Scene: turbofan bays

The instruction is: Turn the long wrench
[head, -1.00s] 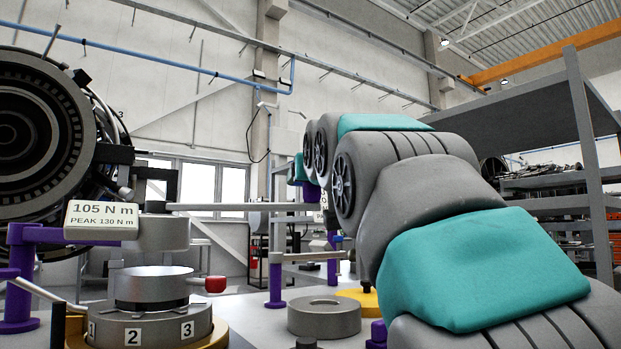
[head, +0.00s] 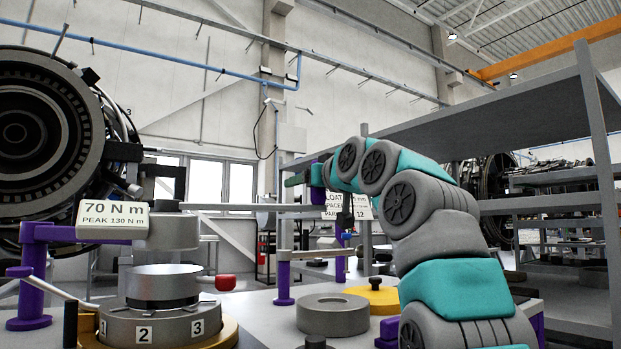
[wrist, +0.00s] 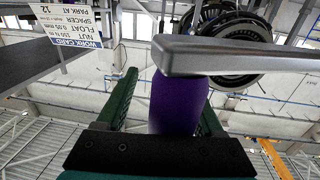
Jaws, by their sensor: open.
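The long wrench (head: 240,207) is a grey bar running right from a grey cylindrical head (head: 166,232) on the left stand. In the wrist view, the bar's near end (wrist: 235,58) crosses above a purple handle (wrist: 178,105), which joins it. My gripper (wrist: 165,80) is open, its two green fingers on either side of the purple handle. A gap shows on the left; contact on the right cannot be told. In the head view my gripper (head: 302,178) is small and far off at the bar's right end. A readout (head: 112,219) says 70 N m, peak 130 N m.
Below the wrench head is a numbered grey ring (head: 160,325) with a red-knobbed lever (head: 225,282). A grey ring (head: 332,314) and a yellow disc (head: 374,297) lie on the table. A purple post (head: 284,277) stands mid-table. Shelving (head: 600,150) stands right.

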